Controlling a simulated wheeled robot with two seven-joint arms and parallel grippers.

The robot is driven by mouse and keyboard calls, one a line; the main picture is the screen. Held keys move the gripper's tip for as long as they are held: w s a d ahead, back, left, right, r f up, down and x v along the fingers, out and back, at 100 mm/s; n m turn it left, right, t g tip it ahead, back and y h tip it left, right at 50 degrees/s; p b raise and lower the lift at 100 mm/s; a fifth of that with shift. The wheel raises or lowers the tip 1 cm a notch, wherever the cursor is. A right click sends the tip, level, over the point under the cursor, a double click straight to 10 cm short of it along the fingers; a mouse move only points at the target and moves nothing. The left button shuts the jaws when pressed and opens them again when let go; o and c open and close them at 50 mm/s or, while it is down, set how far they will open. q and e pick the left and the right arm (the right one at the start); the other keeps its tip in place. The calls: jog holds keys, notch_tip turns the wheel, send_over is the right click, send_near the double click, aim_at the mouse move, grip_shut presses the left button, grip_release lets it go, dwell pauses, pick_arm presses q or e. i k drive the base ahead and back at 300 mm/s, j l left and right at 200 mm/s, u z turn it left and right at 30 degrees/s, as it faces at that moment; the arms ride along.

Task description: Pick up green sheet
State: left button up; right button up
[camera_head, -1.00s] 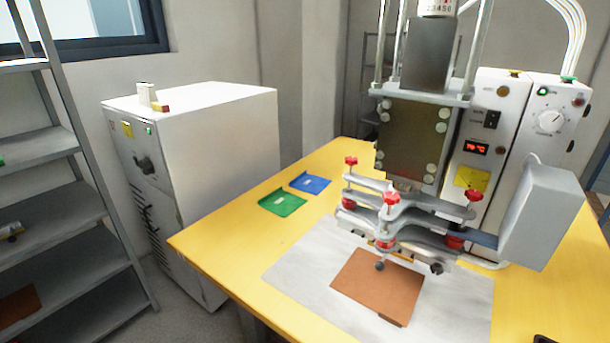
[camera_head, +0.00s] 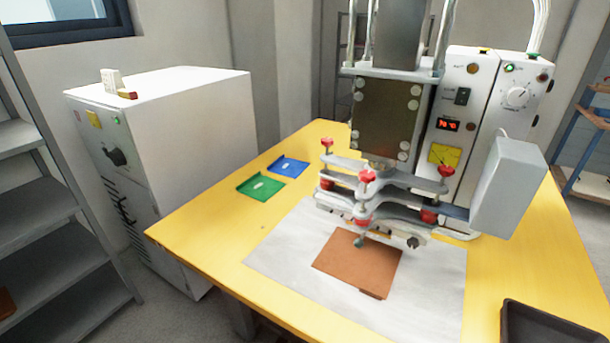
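The green sheet (camera_head: 260,188) lies flat on the yellow table (camera_head: 190,228), left of the welding press. It has a small white mark in its middle. A blue sheet (camera_head: 288,167) lies just behind it and to its right. Neither of my grippers is in view, and nothing covers the green sheet.
The welding press (camera_head: 385,190) stands over a white mat (camera_head: 275,252) with a brown plate (camera_head: 358,263) on it. A dark tray (camera_head: 550,328) is at the front right. A white cabinet (camera_head: 180,140) and grey shelves (camera_head: 50,205) stand left. The table's left front corner is clear.

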aim_at(259, 188)
jog(key=i+j, duration=0.1)
jog(key=j, duration=0.3)
jog(key=i+j, duration=0.15)
jog(key=j, duration=0.3)
jog(key=i+j, duration=0.1)
jog(key=j, duration=0.3)
jog(key=i+j, duration=0.1)
jog(key=j, duration=0.35)
jog(key=i+j+z, duration=0.1)
jog(key=j, duration=0.3)
